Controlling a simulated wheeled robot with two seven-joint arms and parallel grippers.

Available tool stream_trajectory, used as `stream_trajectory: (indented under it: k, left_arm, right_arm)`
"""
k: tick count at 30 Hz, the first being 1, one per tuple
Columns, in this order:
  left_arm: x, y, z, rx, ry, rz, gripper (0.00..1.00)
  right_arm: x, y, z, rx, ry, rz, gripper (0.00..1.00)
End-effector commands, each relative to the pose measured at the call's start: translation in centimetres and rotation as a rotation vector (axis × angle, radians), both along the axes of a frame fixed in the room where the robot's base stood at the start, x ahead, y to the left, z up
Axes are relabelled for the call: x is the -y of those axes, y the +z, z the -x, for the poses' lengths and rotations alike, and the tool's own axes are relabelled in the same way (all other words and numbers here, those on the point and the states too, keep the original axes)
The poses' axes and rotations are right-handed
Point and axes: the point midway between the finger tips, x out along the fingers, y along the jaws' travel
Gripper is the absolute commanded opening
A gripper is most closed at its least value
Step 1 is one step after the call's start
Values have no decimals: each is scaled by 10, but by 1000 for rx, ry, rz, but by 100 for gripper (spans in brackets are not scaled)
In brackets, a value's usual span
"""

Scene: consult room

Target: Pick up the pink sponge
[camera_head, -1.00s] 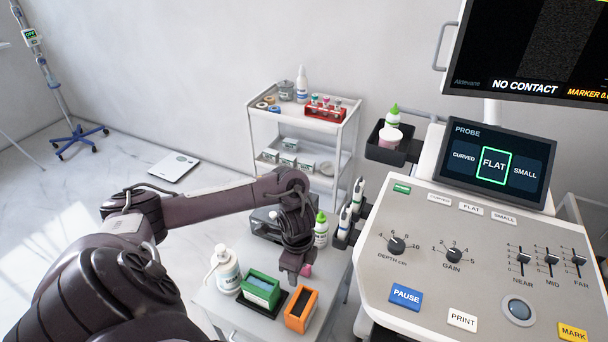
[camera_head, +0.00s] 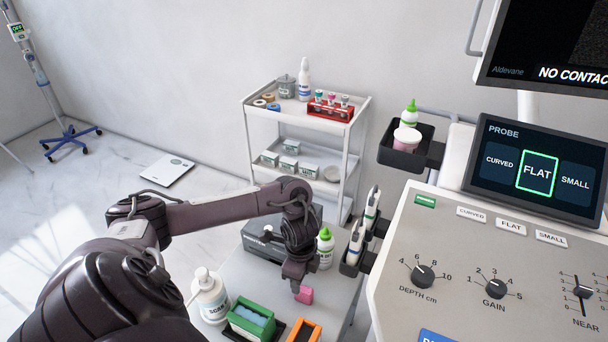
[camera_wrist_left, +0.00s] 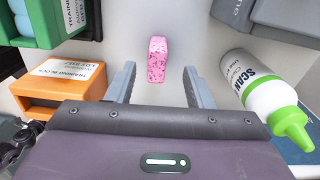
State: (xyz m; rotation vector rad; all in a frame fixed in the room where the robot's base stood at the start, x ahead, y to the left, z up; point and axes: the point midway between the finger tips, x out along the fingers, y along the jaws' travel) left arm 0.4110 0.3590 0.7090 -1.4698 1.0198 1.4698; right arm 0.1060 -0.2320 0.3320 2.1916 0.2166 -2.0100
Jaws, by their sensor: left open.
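The pink sponge (camera_head: 304,295) is a small speckled block on the small table (camera_head: 262,275), partly hidden by my left gripper in the head view. My left gripper (camera_head: 295,288) points down at it from above. In the left wrist view the sponge (camera_wrist_left: 157,60) lies just ahead of the gap between the two open fingers (camera_wrist_left: 160,80), lined up with that gap. The fingers hold nothing. My right gripper is not in view.
An orange block box (camera_wrist_left: 62,88) and green box (camera_wrist_left: 45,20) are at left.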

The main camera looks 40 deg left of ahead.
Motion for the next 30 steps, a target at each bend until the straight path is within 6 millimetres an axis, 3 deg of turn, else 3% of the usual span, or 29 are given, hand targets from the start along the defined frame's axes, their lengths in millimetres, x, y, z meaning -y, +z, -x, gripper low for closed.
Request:
stream_trajectory:
  k: [12,22,30]
  left_arm:
    - [5,-56,0,-3,1,0,47]
    - [5,-65,0,-1,-1,-1,47]
    - [5,-64,0,-1,0,-1,15]
  right_arm:
    - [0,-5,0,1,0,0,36]
    - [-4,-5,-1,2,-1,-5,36]
    - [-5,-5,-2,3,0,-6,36]
